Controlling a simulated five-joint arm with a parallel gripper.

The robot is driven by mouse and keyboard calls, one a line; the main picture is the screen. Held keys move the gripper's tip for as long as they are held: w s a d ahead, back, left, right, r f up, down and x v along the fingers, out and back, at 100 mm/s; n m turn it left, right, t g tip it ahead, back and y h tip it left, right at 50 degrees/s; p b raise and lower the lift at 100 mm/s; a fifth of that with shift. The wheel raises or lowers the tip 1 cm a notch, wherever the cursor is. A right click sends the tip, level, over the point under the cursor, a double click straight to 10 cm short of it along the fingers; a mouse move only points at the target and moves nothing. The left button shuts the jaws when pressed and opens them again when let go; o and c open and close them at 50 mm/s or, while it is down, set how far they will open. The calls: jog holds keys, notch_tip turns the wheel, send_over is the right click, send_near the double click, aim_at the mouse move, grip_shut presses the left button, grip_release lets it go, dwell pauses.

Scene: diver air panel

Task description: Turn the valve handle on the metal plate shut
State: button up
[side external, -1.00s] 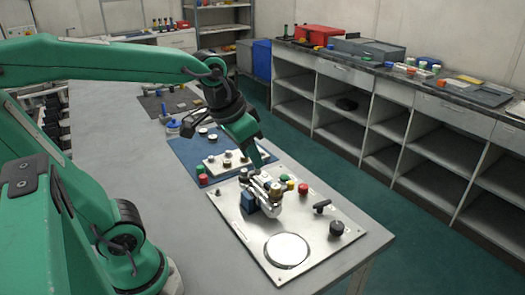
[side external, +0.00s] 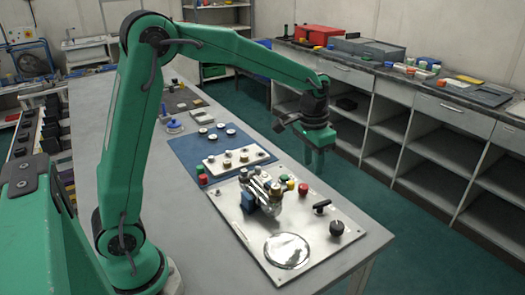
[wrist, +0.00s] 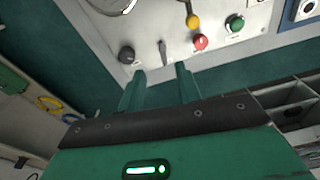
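The metal plate (side external: 240,222) lies on the table and also fills the top of the wrist view (wrist: 262,20). A black bar-shaped handle (side external: 321,206) stands near its right edge, and I take this for the valve handle. In the wrist view the handle (wrist: 163,50) shows as a narrow dark bar just beyond my fingertips, in line with the gap between them. My gripper (side external: 317,168) points down, raised near the plate's far right edge. In the wrist view my gripper (wrist: 160,73) has its two green fingers apart, with nothing between them, not touching the handle.
A black knob (side external: 337,228) sits close to the handle. The plate also carries a red button (side external: 303,188), a green one (side external: 291,184), a round silver disc (side external: 287,250) and a raised silver and blue fitting (side external: 262,195). A blue mat (side external: 185,148) lies behind.

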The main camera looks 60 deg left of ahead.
jog(key=g, duration=0.1)
send_over(321, 203)
notch_tip(321, 203, down, 6)
jog(key=shift+f, duration=0.25)
jog(key=shift+f, duration=3.85)
grip_shut()
